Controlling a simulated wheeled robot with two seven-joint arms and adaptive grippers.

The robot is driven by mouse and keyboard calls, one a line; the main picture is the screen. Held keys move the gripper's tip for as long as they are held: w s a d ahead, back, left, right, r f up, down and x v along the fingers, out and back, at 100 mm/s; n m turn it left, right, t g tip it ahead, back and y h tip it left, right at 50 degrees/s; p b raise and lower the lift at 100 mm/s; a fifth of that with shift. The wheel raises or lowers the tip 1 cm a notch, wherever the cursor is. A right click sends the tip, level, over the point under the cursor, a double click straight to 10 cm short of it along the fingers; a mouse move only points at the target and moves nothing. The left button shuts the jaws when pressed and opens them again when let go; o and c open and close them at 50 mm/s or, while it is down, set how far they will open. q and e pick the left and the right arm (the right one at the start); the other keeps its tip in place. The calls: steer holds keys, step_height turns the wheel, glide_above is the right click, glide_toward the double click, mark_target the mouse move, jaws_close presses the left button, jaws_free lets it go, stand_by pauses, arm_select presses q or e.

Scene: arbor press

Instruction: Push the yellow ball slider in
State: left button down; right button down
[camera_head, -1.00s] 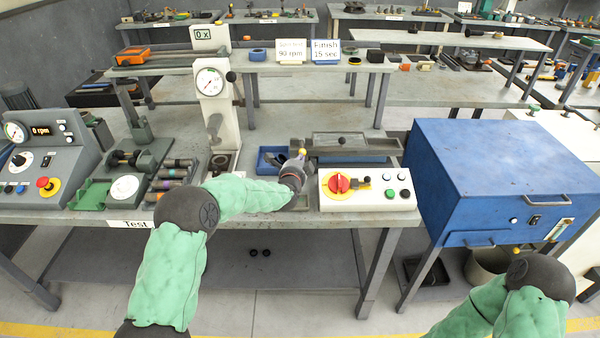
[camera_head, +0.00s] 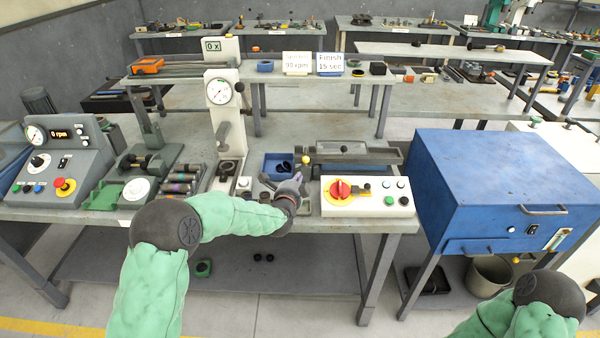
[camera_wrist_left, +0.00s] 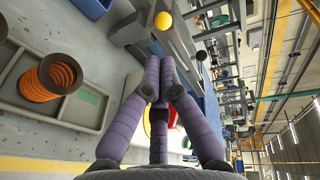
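The yellow ball (camera_head: 306,160) is the knob of the slider. It stands at the left end of the long grey slide fixture (camera_head: 345,149) on the front bench. In the left wrist view the yellow ball (camera_wrist_left: 163,20) shows just beyond the fingertips, with a gap between. My left gripper (camera_head: 298,177) is in front of and slightly below the ball in the head view. Its purple fingers (camera_wrist_left: 159,52) converge with their tips together and nothing visible between them. How far the slider is out cannot be told. My right gripper is not in view; only the right arm shows.
A white control box (camera_head: 366,197) with a red knob stands right of the gripper. A blue bin (camera_head: 279,164) is left of the ball. The arbor press (camera_head: 224,125) stands farther left. A blue cabinet (camera_head: 490,180) is on the right, with another yellow ball (camera_head: 516,260) below it.

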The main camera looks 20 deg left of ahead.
arm_select(q)
steer(key=v, duration=0.4)
steer(key=shift+s+p, duration=0.15)
steer(key=shift+p, duration=0.25)
steer(key=shift+f, duration=0.1)
